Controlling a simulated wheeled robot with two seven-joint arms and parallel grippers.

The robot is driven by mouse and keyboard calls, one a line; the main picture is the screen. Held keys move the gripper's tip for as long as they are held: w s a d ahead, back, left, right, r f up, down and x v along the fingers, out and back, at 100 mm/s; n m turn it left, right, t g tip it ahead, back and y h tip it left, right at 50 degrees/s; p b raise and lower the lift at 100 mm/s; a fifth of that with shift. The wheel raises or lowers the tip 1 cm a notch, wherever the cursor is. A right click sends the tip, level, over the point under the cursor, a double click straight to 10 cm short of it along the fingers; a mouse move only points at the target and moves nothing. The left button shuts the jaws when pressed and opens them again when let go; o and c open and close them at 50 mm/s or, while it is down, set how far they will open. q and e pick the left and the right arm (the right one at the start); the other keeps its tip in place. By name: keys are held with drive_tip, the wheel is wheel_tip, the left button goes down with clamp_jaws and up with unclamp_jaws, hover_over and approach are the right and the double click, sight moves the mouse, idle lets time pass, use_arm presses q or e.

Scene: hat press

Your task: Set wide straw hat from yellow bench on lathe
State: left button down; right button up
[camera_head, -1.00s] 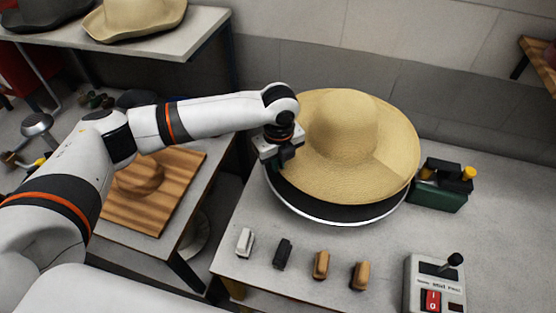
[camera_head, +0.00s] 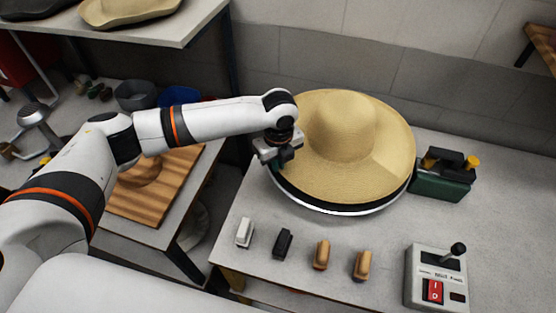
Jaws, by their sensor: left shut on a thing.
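The wide straw hat (camera_head: 345,125) is over the round lathe disc, crown up, and covers most of it. The lathe (camera_head: 345,209) shows as a black disc with a pale rim along the hat's front edge. My left gripper (camera_head: 278,160) is shut on the left edge of the hat's brim. Whether the brim touches the disc all round cannot be told. My right gripper is not in view.
A green box with black and yellow parts (camera_head: 441,186) stands right of the lathe. Several small blocks (camera_head: 283,243) line the table's front, left of a switch box (camera_head: 436,278). A wooden board (camera_head: 155,200) lies on the left table. Other hats (camera_head: 125,10) sit on the back bench.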

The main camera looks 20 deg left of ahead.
use_arm(q)
drive_tip(key=shift+f, duration=0.75)
idle(0.4)
drive_tip(key=c, duration=1.4)
unclamp_jaws()
drive_tip(key=shift+c, duration=0.2)
drive_tip(key=shift+r, duration=0.1)
wheel_tip(320, 180, up, 12)
drive_tip(key=b, duration=0.2)
drive_tip(key=shift+s+d+b, duration=0.15)
drive_tip(key=shift+s+b, duration=0.2)
